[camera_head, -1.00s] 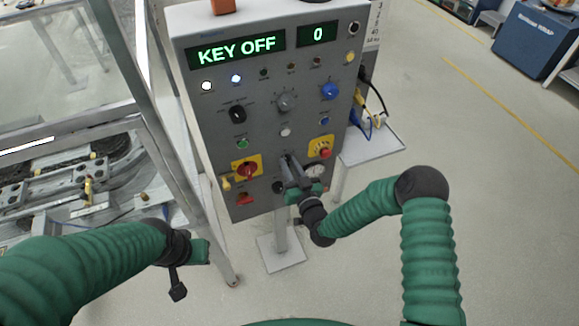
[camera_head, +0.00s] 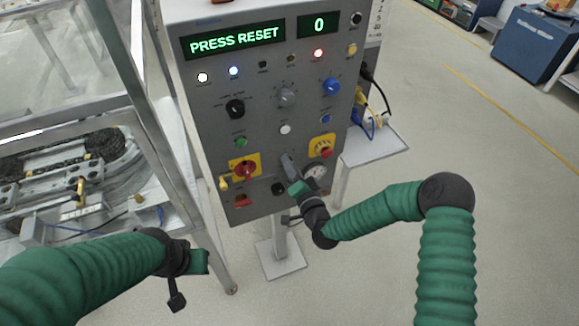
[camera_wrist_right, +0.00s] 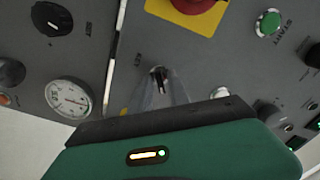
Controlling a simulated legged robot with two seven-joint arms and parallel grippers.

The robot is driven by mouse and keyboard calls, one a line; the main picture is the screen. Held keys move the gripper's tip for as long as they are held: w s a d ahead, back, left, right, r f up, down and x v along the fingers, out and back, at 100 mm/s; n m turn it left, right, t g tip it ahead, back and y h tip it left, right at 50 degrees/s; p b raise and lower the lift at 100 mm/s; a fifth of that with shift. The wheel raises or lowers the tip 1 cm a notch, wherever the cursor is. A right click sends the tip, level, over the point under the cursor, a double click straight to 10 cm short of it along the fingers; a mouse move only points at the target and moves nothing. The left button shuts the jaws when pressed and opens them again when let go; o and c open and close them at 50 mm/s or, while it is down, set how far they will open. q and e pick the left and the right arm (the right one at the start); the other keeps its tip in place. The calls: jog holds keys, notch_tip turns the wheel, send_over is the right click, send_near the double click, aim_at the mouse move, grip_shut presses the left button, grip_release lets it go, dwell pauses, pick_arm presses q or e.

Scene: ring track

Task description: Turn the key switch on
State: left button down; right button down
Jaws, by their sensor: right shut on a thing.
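The grey control panel (camera_head: 262,120) stands upright in front of me, and its display (camera_head: 233,38) reads "PRESS RESET". My right gripper (camera_head: 288,162) is at the lower middle of the panel, its fingers pointing at the panel face. In the right wrist view its fingers (camera_wrist_right: 159,85) are shut on the small dark key (camera_wrist_right: 158,73) of the key switch. The gripper hides most of the switch in the head view. My left gripper (camera_head: 198,262) hangs at the lower left, away from the panel; I cannot tell its jaw state.
A metal frame (camera_head: 165,130) stands left of the panel. A small shelf with cables (camera_head: 385,146) is at its right. Open floor lies further right.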

jog(key=shift+d+f+m, duration=0.1)
jog(key=shift+m, duration=0.3)
jog(key=c, duration=1.5)
grip_release()
jog(key=shift+c, duration=0.2)
jog(key=shift+d, duration=0.1)
jog(key=b+v, duration=0.2)
jog(key=v, duration=1.4)
jog(key=shift+s, duration=0.35)
jog(key=shift+d, duration=0.15)
